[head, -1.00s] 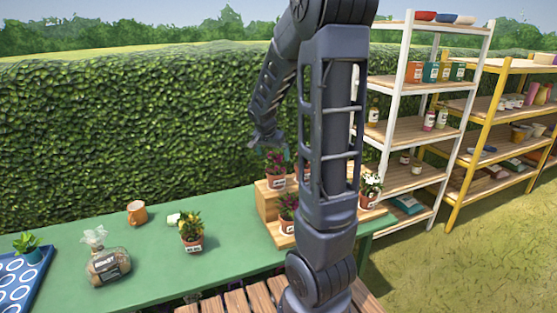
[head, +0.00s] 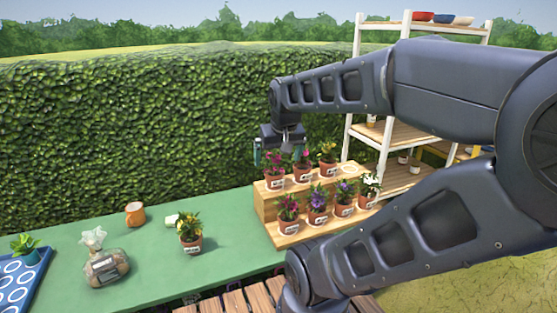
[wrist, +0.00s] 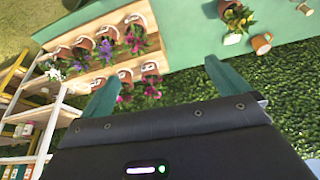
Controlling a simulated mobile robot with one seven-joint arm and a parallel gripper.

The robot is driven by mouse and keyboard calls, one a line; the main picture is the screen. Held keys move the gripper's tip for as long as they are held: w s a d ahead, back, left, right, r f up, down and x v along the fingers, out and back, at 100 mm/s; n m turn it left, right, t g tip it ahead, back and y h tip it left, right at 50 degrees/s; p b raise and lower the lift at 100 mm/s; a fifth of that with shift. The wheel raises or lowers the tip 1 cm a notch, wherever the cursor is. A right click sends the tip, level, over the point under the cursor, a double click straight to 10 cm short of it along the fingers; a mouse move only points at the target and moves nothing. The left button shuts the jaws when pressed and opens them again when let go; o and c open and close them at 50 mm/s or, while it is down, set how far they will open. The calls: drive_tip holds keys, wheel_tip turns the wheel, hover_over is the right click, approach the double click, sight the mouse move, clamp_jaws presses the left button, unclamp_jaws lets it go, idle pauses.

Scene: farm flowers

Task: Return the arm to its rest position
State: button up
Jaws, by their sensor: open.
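My gripper (wrist: 160,88) is open, with its two green fingers spread apart and nothing between them in the wrist view. In the head view my gripper (head: 272,152) hangs at the end of my folded arm, above and behind the back left of the wooden flower stand (head: 262,205). Several potted flowers stand on the two steps of the stand, among them a back-left pot with dark pink flowers (head: 274,180). In the head view the gripper is close to that plant; whether it touches the leaves I cannot tell. My arm covers the right part of the view.
The green table (head: 150,270) carries a yellow-flowered pot (head: 190,240), an orange-brown mug (head: 135,213), a tied bag (head: 105,266) and a blue tray (head: 35,290). A hedge (head: 130,130) stands behind. A white shelf (head: 354,60) stands at right, partly hidden by my arm.

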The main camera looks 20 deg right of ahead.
drive_tip(key=shift+s+a+n, duration=0.25)
drive_tip(key=shift+s, duration=0.35)
drive_tip(key=shift+s+a+n, duration=0.25)
drive_tip(key=shift+s, duration=0.35)
